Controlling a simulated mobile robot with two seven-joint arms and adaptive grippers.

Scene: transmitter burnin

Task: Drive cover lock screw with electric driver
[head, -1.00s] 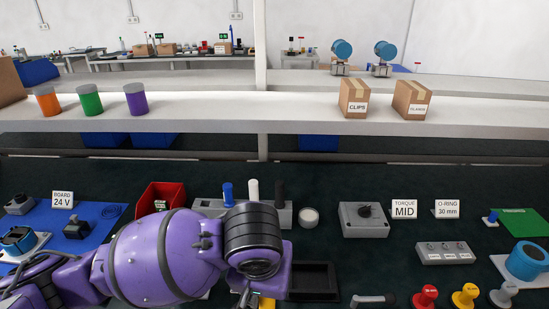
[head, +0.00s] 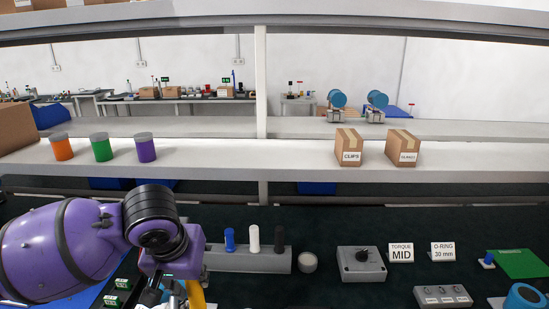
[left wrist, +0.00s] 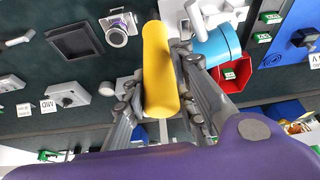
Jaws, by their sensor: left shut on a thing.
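My left gripper (head: 170,290) is low in the head view, under the purple wrist. In the left wrist view its two fingers (left wrist: 165,98) are shut on a yellow cylindrical tool (left wrist: 157,65), which looks like the electric driver. Part of this yellow tool also shows in the head view (head: 196,294). A round blue housing (left wrist: 218,45) lies just past the fingers in the left wrist view, partly hidden by one finger. I cannot make out a screw, and the tool's tip does not show clearly. My right gripper is not in view.
A grey holder (head: 235,260) carries blue, white and black pegs. A grey knob box (head: 361,265) stands beside the TORQUE MID sign (head: 401,253). A black tray (left wrist: 75,42) and a red bin (left wrist: 236,74) show in the left wrist view. A shelf (head: 250,155) spans the back.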

